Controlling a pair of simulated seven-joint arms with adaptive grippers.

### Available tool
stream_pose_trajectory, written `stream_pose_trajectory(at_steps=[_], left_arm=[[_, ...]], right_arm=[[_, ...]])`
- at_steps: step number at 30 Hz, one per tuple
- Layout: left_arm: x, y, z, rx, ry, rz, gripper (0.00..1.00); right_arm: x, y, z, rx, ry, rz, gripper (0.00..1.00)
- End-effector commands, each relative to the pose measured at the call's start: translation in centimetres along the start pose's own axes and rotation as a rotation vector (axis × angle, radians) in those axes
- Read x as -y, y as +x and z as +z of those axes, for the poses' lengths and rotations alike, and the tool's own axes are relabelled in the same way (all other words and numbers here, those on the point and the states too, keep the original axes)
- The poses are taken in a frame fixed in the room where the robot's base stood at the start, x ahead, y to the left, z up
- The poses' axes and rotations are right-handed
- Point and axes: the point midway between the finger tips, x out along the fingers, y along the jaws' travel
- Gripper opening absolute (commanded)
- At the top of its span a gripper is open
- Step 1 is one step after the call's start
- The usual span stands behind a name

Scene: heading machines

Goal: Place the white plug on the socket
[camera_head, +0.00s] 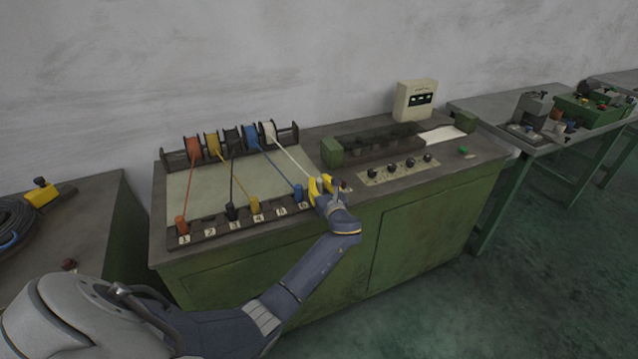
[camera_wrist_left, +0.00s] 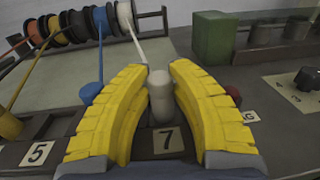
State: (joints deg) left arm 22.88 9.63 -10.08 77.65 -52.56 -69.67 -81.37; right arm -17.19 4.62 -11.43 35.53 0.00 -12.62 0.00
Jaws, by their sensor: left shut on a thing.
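The white plug (camera_wrist_left: 161,98) is upright between the yellow fingers of my left gripper (camera_wrist_left: 160,108) in the left wrist view, just behind the label 7 (camera_wrist_left: 168,140). My left gripper (camera_head: 321,188) is shut on it at the right end of the socket strip (camera_head: 208,232) in the head view, where the fingers hide the plug. A white cord (camera_head: 293,162) runs from the white spool (camera_head: 268,132) to the plug. The plug's lower end is near the strip; I cannot tell whether it is seated in a socket. My right gripper is not in view.
A blue plug (camera_head: 298,193) stands left of the gripper. Yellow (camera_head: 256,207), black (camera_head: 231,212) and orange (camera_head: 181,224) plugs stand further left, with cords to their spools. A green block (camera_head: 331,153) and a knob panel (camera_head: 400,169) are to the right.

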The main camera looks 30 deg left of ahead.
Motion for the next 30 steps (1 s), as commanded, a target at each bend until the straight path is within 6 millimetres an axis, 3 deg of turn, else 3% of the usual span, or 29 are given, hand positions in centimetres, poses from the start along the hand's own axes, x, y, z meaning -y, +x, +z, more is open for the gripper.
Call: stream_pose_trajectory(at_steps=[12,13,18,30], left_arm=[[0.0,0.02,-0.27,0.001,-0.001,0.0,0.0],[0.0,0.02,-0.31,0.001,-0.001,0.0,0.22],[0.0,0.01,-0.29,0.001,-0.001,0.0,0.42],[0.03,-0.54,-0.06,0.0,0.0,0.0,0.43]], right_arm=[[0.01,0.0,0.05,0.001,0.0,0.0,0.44],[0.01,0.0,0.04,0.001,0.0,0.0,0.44],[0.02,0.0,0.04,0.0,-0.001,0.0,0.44],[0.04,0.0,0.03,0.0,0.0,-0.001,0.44]])
